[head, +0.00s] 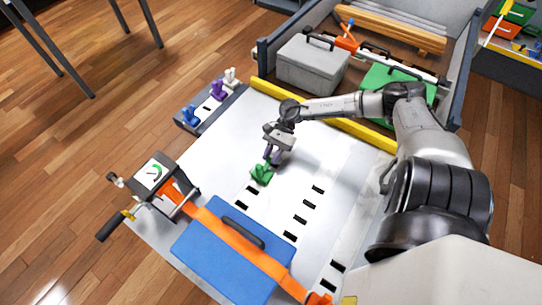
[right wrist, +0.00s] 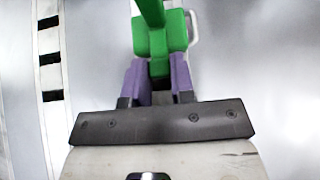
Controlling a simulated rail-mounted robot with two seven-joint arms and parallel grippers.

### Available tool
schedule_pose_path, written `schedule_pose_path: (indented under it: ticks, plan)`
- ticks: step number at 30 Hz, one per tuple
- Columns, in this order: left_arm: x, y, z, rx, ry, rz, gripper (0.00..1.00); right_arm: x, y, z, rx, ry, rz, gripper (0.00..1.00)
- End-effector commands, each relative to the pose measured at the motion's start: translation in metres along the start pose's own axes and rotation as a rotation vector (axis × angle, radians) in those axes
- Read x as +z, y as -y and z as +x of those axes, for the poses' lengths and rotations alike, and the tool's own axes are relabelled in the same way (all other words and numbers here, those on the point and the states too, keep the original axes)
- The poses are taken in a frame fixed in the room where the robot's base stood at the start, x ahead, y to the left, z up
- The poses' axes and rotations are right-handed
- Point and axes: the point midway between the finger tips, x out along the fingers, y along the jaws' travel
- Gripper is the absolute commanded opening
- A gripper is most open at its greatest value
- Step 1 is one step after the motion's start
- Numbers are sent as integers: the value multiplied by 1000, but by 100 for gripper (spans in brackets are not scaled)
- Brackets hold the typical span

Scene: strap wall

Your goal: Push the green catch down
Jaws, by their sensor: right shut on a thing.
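The green catch (head: 262,175) stands on the white panel, left of the middle in the head view. My right gripper (head: 271,159) reaches down to it from above. In the right wrist view the green catch (right wrist: 160,40) lies between the two purple fingers of the right gripper (right wrist: 156,75), which are shut on it. The fingers hide part of the catch's sides. Its foot against the panel cannot be made out clearly. My left gripper is in neither view.
Black slots (head: 309,205) run in rows across the white panel (head: 335,170). A blue case (head: 205,250) under an orange strap (head: 240,243) lies nearby, beside a ratchet with a dial (head: 154,172). White, purple and blue catches (head: 218,89) stand on a side rail.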

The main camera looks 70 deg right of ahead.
Motion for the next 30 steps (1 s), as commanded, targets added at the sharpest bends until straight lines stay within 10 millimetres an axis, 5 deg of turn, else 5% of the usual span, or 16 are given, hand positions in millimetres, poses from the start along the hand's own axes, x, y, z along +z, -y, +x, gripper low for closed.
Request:
schedule_pose_path:
  ticks: [20, 21, 30]
  plan:
    - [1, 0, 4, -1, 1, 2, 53, -2, 0, 2, 2, 57, 0, 0]
    - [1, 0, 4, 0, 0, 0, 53, -2, 0, 2, 2, 57, 0, 25]
    - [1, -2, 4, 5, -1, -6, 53, -2, 0, 1, 2, 55, 0, 49]
